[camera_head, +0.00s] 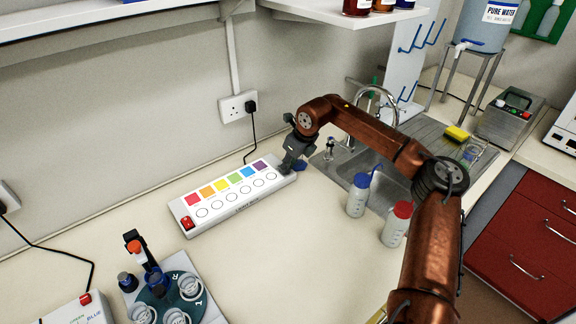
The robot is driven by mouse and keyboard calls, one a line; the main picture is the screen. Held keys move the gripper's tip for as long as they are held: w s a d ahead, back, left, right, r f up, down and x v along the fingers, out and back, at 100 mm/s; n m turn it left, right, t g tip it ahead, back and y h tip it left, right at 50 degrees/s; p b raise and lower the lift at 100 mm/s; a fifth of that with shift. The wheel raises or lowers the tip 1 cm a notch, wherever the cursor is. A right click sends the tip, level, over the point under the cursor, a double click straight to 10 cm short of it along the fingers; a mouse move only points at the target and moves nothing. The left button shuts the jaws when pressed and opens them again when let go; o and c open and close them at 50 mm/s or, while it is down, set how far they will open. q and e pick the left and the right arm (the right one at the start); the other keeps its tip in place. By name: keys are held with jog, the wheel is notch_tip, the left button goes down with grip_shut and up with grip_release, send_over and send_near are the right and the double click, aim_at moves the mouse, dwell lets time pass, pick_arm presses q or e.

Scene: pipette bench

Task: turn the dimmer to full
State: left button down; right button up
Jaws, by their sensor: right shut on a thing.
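A long white light box (240,196) lies on the bench against the wall. It carries a row of coloured squares, a row of white circles below them and a red switch at its left end. My right gripper (291,163) reaches down to the right end of this box and is shut there on what seems to be the dimmer's knob. The gripper hides most of the knob, so its setting cannot be read. My left gripper is not in view.
A blue-capped bottle (358,197) and a red-capped bottle (396,226) stand right of the box, near the sink (375,178). A round carousel (160,292) stands at front left. A wall socket (237,106) has a black cable. The bench in front of the box is clear.

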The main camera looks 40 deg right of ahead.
grip_shut()
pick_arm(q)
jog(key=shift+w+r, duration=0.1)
